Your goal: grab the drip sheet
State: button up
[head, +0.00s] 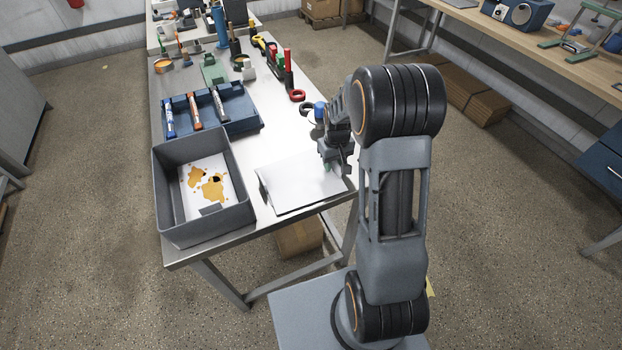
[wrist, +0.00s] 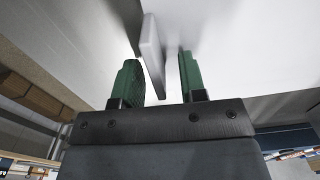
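A white sheet with orange-brown stains (head: 222,172) lies in the grey open bin (head: 170,203) at the table's front left. A plain white sheet or board (head: 297,184) lies flat on the table to the right of the bin. The frames do not show for certain which is the drip sheet. My gripper (head: 329,164) is at the right side of the plain sheet, away from the stained one. In the wrist view its green fingers (wrist: 158,80) are apart, with a thin pale upright tab (wrist: 152,52) between them. A gap shows beside the tab; contact is unclear.
A blue tray (head: 236,122) with several tubes stands behind the bin. A red ring (head: 297,95), a dark ring (head: 307,109) and red-topped bottles are behind my gripper. The bin's walls rise around the stained sheet. The table's right edge is close to my gripper.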

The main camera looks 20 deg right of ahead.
grip_shut()
dwell(0.3)
jog(key=shift+r, duration=0.1)
